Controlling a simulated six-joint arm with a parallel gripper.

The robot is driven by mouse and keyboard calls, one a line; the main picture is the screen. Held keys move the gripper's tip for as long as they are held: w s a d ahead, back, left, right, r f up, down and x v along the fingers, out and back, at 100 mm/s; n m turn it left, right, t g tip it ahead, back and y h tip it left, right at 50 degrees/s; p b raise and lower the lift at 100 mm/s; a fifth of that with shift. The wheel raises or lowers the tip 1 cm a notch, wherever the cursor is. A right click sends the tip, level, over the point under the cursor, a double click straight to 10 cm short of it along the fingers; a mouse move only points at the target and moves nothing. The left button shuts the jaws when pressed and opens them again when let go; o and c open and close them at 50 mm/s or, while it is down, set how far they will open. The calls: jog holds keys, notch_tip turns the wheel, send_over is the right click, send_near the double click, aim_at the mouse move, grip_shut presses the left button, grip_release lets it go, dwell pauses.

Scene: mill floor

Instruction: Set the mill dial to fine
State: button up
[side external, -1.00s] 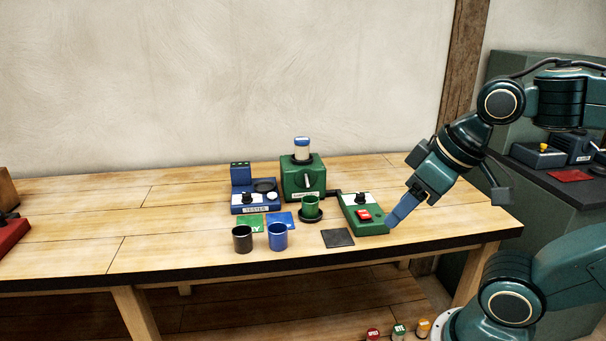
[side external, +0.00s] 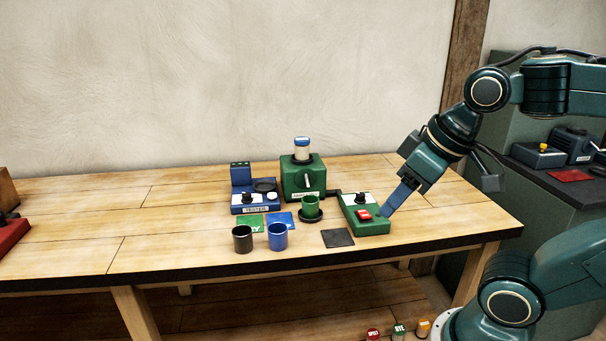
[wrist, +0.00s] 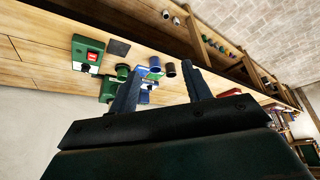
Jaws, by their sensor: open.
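The green mill (side external: 293,184) stands at the back of the bench with a blue-capped jar (side external: 302,150) on top. It joins a green control box (side external: 372,228) on its right. The box carries a black dial (side external: 362,199) on a white plate and a red switch (side external: 363,214). The dial's pointing and its markings are too small to read. My gripper (side external: 383,214) hangs tilted over the right side of the control box, apart from the dial. In the wrist view my gripper (wrist: 163,70) is open with nothing between its fingers; the control box (wrist: 87,43) lies left of them.
A green cup (side external: 310,204) on a dark saucer stands left of the control box. A blue tester (side external: 242,198), a black cup (side external: 242,239) and a blue cup (side external: 278,237) are further left. A dark square pad (side external: 338,238) lies in front. The bench right of the box is clear.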

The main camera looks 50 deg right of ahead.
jog(key=w+d+r+g, duration=0.25)
jog(key=w+d, duration=0.35)
jog(key=w, duration=0.3)
jog(key=g, duration=0.3)
send_over(361, 194)
notch_tip(361, 194, down, 11)
jog(key=shift+w+a+m, duration=0.1)
jog(key=shift+a+m, duration=0.05)
jog(key=shift+m, duration=0.25)
jog(key=shift+f, duration=0.1)
notch_tip(361, 194, down, 14)
jog(key=shift+r, duration=0.2)
jog(key=c, duration=1)
